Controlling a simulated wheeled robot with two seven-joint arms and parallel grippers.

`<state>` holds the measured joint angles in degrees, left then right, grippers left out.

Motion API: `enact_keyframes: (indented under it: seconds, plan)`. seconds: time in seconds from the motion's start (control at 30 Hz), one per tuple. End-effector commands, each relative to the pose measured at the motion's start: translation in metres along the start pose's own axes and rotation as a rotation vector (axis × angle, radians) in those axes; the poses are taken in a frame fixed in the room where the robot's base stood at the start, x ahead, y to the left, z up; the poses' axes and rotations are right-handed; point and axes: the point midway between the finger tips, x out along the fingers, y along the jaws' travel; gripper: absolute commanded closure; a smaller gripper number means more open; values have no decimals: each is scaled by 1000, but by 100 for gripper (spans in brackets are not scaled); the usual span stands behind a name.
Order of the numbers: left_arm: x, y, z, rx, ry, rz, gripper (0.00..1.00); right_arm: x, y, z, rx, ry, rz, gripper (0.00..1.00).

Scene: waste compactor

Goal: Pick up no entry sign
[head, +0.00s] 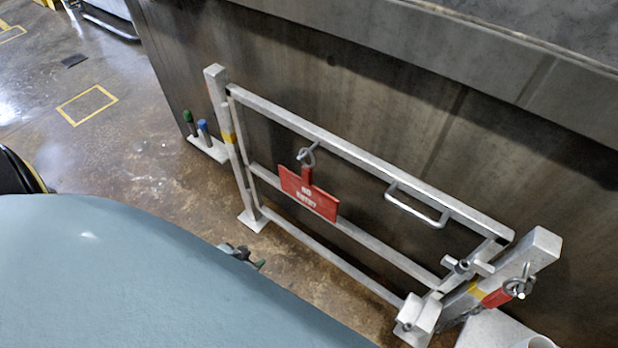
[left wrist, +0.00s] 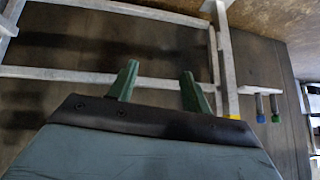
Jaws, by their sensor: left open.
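The no entry sign (head: 309,193) is a red plate with white lettering, in the head view. It hangs by a red tab from a metal hook or ring (head: 306,156) on the top rail of a pale metal gate (head: 375,165). My left gripper (head: 242,256) shows only as dark tips past my blue-grey arm, lower left of the sign and apart from it. In the left wrist view its two green fingers (left wrist: 157,72) are spread with nothing between them, with gate rails behind. I cannot make out the sign there. My right gripper is not in view.
A dark metal wall (head: 400,90) stands behind the gate. The gate has a handle (head: 418,207) and a latch post (head: 530,255) with a red tag (head: 497,298). Green- and blue-topped pegs (head: 204,128) stand left of the gate. Brown floor (head: 150,165) lies open at left.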

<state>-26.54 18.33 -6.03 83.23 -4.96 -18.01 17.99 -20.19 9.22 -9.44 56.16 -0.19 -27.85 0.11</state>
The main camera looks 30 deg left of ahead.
Motion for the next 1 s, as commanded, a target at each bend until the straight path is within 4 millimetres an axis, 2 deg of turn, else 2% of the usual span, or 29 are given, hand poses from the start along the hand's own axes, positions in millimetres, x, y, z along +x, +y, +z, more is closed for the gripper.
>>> enact_keyframes:
  seconds: [0.03, 0.2, 0.3, 0.4, 0.53, 0.63, 1.0]
  plan:
    - [-6, -4, -29, -6, 73, 1, 51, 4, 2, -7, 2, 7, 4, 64]
    - [-47, -6, -120, -39, 284, 28, 51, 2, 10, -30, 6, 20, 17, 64]
    - [-76, -1, -159, -52, 381, 54, 51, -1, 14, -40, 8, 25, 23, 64]
    - [-99, 4, -186, -61, 450, 77, 51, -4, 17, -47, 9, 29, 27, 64]
    - [-117, 9, -204, -67, 499, 97, 51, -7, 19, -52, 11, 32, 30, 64]
    - [-116, 11, -212, -69, 513, 102, 51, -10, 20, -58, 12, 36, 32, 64]
    - [-65, 15, -241, -69, 514, 102, 51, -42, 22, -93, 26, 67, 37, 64]
